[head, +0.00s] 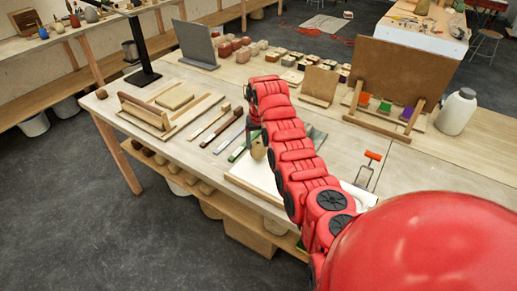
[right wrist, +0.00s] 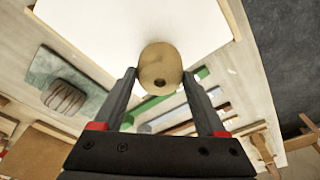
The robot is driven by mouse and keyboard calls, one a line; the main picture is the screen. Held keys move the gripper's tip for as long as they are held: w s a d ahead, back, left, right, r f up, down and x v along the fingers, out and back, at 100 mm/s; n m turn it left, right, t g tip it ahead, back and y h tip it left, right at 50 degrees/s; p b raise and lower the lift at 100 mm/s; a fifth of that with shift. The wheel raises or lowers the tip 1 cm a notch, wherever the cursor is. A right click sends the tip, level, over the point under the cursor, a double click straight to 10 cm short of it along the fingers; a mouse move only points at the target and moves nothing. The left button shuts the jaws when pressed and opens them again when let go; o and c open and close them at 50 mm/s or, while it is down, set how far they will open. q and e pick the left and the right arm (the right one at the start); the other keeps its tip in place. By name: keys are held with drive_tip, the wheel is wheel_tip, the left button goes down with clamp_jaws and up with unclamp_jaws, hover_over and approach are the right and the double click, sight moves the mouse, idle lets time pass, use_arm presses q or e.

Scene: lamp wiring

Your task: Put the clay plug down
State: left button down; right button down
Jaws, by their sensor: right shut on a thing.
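The clay plug (right wrist: 160,66) is a tan, rounded lump with a small dark hole, held between the two fingertips of my right gripper (right wrist: 159,80). In the head view the plug (head: 258,149) hangs below the right gripper (head: 256,137), partly hidden by my red arm. It is over the edge region of a white board with a wooden rim (head: 236,181). The board's white face (right wrist: 105,30) lies beyond the plug in the right wrist view. I cannot tell whether the plug touches the board. My left gripper is not in view.
Long tools, including a green strip (head: 237,153), lie left of the board. A wooden rack (head: 146,113) stands further left. A grey panel (head: 197,43), clay blocks, an upright brown board (head: 400,75) and a white jar (head: 457,112) stand behind. A grey mat (right wrist: 72,88) lies beside the board.

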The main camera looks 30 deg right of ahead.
sight(259, 144)
drive_tip(key=shift+f+p, duration=1.15)
drive_tip(key=shift+f, duration=0.35)
drive_tip(key=shift+w+f, duration=0.1)
drive_tip(key=shift+f, duration=0.15)
drive_tip(key=shift+f, duration=0.1)
